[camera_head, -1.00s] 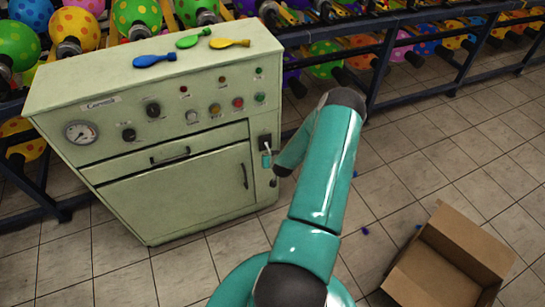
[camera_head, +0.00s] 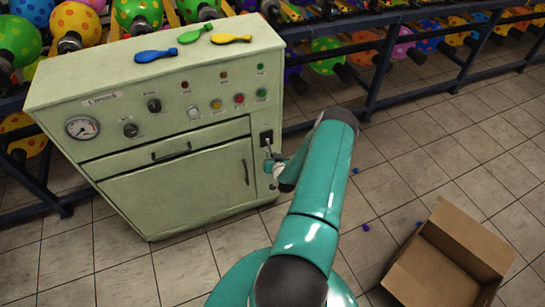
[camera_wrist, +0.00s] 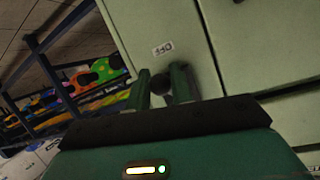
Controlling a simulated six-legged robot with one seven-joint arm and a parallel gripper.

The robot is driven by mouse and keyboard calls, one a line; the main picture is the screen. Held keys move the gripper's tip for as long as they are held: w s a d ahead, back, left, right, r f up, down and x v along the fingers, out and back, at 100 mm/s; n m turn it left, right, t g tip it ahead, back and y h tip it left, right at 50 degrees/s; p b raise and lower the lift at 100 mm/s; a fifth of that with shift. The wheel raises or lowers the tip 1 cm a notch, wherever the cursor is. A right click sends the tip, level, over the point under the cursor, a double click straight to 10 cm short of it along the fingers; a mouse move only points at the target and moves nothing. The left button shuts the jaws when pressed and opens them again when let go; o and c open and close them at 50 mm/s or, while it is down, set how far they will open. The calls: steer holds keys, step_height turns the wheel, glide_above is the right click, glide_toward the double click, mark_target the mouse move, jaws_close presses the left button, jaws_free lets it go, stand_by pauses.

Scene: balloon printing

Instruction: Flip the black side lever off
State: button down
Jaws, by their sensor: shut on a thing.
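The pale green machine (camera_head: 170,190) stands at the left. A dark switch plate (camera_head: 266,138) sits on its front panel near the right edge, with a pale bar below it. My gripper (camera_head: 271,164) is just below that plate, small and partly hidden by my arm. In the wrist view, my gripper (camera_wrist: 161,82) has its two green fingers on either side of the dark round end of the black side lever (camera_wrist: 160,85). It is shut on it. The lever's shaft is mostly hidden, and its exact angle is hard to tell.
Blue, green and yellow flat balloons (camera_head: 155,55) lie on the machine top. Racks of round balloons (camera_head: 365,50) run behind. An open cardboard box (camera_head: 450,262) is on the floor at the right. The tiled floor between is mostly clear.

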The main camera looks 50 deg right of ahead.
steer(key=c, duration=1.3)
jaws_free()
steer(key=shift+w, duration=0.1)
steer(key=v, duration=1.4)
steer(key=shift+d+f, duration=0.1)
